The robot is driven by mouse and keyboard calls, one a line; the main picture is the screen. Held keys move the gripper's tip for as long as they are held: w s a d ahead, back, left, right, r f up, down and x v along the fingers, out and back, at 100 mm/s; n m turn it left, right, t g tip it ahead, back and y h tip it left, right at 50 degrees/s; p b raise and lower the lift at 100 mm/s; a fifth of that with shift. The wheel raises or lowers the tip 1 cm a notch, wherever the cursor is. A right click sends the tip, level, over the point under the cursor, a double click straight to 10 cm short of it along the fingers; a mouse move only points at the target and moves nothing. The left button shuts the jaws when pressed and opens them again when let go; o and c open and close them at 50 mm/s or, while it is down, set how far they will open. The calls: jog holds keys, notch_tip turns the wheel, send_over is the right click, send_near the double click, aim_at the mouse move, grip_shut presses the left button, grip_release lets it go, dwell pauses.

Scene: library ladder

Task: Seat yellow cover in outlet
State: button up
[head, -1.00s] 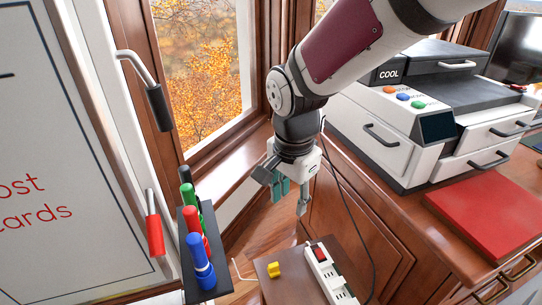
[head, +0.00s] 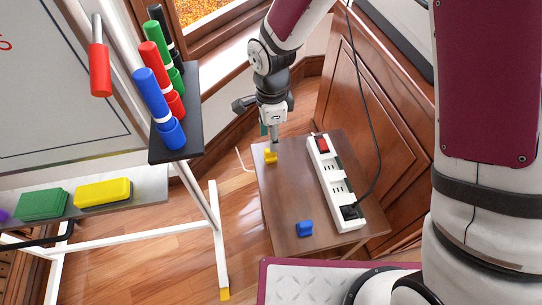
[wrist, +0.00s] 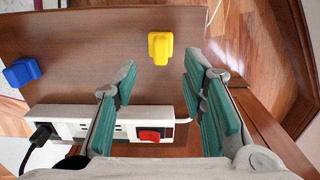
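The yellow cover (head: 270,157) lies on the small brown table beside the white power strip (head: 335,185). In the wrist view the yellow cover (wrist: 160,47) sits just beyond the gap between the fingertips. My gripper (wrist: 158,72) is open and empty, its teal finger pads apart on either side. In the head view my gripper (head: 271,138) points down right by the yellow cover; contact cannot be told. The power strip (wrist: 85,120) has several outlets, a red switch (wrist: 150,134) and a black plug (wrist: 42,133); my fingers partly hide it in the wrist view.
A blue cover (head: 305,228) lies on the brown table (head: 282,205) nearer the front. A black cord runs up from the plug. A marker holder (head: 180,140) and whiteboard stand are on the left, a wooden cabinet (head: 365,100) on the right.

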aim_at(270, 154)
notch_tip(270, 154, down, 6)
jog(key=b, duration=0.2)
jog(key=shift+a+f+b, duration=0.1)
jog(key=shift+f+b, duration=0.15)
jog(key=shift+b, duration=0.1)
grip_shut()
